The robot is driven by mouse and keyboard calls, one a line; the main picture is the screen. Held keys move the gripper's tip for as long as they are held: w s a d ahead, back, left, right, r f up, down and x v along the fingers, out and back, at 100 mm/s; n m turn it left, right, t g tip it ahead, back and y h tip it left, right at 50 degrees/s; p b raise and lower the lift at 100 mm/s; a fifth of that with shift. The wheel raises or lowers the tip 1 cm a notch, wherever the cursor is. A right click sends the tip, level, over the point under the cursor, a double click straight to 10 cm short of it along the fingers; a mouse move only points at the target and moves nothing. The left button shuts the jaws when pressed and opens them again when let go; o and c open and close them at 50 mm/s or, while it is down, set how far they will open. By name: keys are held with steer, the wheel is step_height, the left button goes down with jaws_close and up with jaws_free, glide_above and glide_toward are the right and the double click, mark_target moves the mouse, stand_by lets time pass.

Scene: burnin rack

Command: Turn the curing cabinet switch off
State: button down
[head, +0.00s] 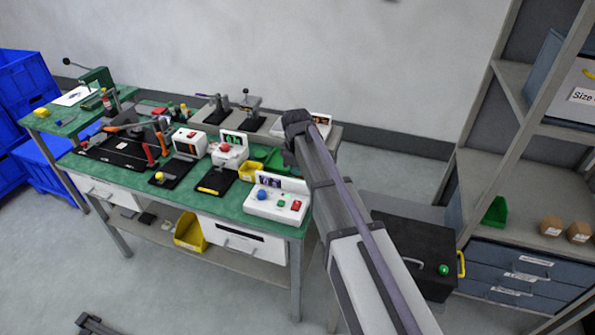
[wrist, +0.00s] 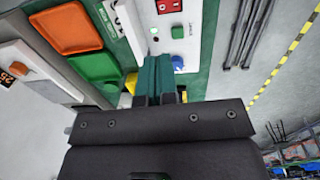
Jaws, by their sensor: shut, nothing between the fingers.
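No label I can read names the curing cabinet. A white control box (head: 277,203) stands at the bench's front right corner, with a blue knob (head: 262,195), a green button (head: 280,203) and a red switch (head: 296,205). In the wrist view its red switch (wrist: 169,5) has white marks, with the green button (wrist: 177,32) and blue knob (wrist: 179,62) below. My gripper (wrist: 157,62) is shut and empty, its teal fingertips over the box panel left of the blue knob. Contact cannot be told. My arm hides the fingers in the head view.
A white unit with an orange display (wrist: 14,72) stands at the wrist view's left, beside orange (wrist: 68,28) and green (wrist: 95,68) trays. A black cabinet (head: 415,245) with a yellow handle and green button stands right of my arm. Other fixtures crowd the green bench.

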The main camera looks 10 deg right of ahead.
mark_target(298, 202)
steer(key=shift+s+a+r, duration=0.1)
steer(key=shift+s+a, duration=0.25)
steer(key=shift+s, duration=0.25)
steer(key=f+b, duration=0.4)
steer(key=w+f+b, duration=0.1)
steer(key=f+b, duration=0.9)
steer(key=shift+w+d, duration=0.25)
steer(key=shift+d, duration=0.15)
steer(key=shift+r, duration=0.1)
